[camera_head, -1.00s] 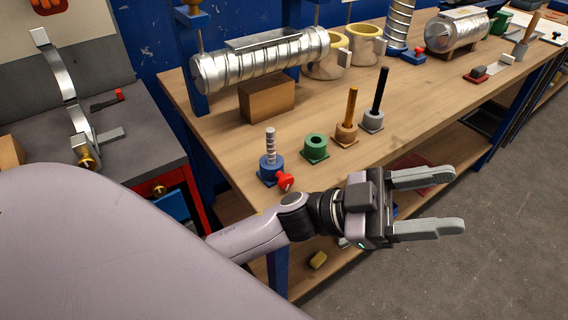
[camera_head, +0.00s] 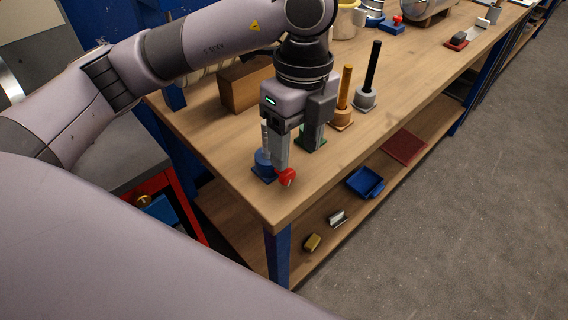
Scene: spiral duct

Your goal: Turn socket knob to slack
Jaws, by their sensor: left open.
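The blue socket (camera_head: 264,166) stands near the front left corner of the wooden bench, with its red knob (camera_head: 288,177) on the right side facing the bench edge. My left gripper (camera_head: 275,160) points down over the socket from above. It is open, with one finger over the blue socket and the other just beside the red knob. The fingers hide the socket's post and part of its body. I cannot tell whether a finger touches the knob. My right gripper is not in view.
A green socket (camera_head: 311,137) stands right behind my left gripper, partly hidden. A tan socket with an orange rod (camera_head: 346,88) and a grey one with a black rod (camera_head: 373,70) stand farther back. A wooden block (camera_head: 240,88) is behind my wrist. The lower shelf holds a blue tray (camera_head: 365,182).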

